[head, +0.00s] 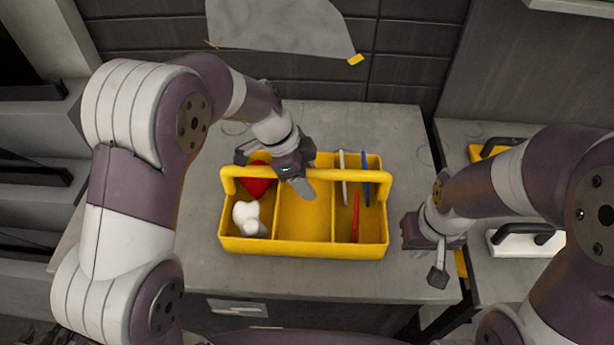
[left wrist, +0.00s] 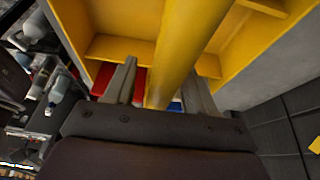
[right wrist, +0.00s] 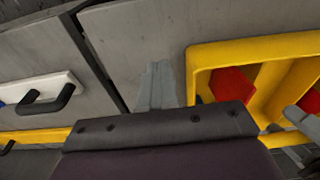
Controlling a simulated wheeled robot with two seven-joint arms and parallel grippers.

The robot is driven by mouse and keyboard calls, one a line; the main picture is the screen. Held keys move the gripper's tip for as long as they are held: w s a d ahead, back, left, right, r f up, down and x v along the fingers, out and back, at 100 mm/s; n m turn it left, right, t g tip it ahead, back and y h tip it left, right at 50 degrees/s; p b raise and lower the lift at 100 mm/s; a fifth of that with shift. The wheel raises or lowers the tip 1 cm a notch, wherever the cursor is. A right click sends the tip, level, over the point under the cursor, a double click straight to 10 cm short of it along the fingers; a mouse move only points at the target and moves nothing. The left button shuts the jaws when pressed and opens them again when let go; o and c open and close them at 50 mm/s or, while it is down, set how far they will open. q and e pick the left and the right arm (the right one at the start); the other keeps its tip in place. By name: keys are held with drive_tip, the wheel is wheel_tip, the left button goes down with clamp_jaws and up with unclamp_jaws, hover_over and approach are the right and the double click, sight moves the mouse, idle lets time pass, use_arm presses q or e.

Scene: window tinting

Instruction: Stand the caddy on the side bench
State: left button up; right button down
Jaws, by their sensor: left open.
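The yellow caddy (head: 303,247) stands upright on the middle grey bench (head: 340,280). Its left compartment holds a red item (head: 257,186) and a white item (head: 248,217). The right one holds slim white, red and blue tools, and the middle looks empty. My left gripper (head: 300,182) is at the handle (head: 345,177). In the left wrist view its open fingers (left wrist: 158,88) lie either side of the handle bar (left wrist: 185,50); I cannot tell if they touch it. My right gripper (head: 438,268) is right of the caddy, fingers together and empty.
The side bench (head: 475,270) is at the right, across a narrow gap. On it are a white block with a black handle (head: 520,240) and a yellow one (head: 480,153), partly behind my right arm. A grey sheet (head: 285,28) hangs on the back wall.

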use_arm(q)
drive_tip(key=p+v, duration=0.1)
drive_tip(key=v, duration=0.5)
drive_tip(key=shift+w+r, duration=0.1)
drive_tip(key=shift+r, duration=0.3)
drive_tip(key=p+v, duration=0.4)
drive_tip(key=v, duration=0.1)
drive_tip(key=shift+a+p, duration=0.2)
drive_tip(key=shift+p, duration=0.15)
drive_tip(key=shift+s+a+f+n, duration=0.2)
drive_tip(key=shift+s+a+n, duration=0.05)
drive_tip(key=shift+s+n, duration=0.05)
drive_tip(key=s+a+f+n+y, duration=0.2)
drive_tip(key=s+a+f+n, duration=0.1)
drive_tip(key=s+a+n, duration=0.2)
drive_tip(key=s+a+f+n+t+y, duration=0.1)
drive_tip(key=s+a+f+n+y, duration=0.1)
drive_tip(key=s+a+n, duration=0.3)
drive_tip(key=s+f+n, duration=0.1)
drive_tip(key=s+n, duration=0.3)
drive_tip(key=n, duration=0.3)
drive_tip(key=shift+a, duration=0.3)
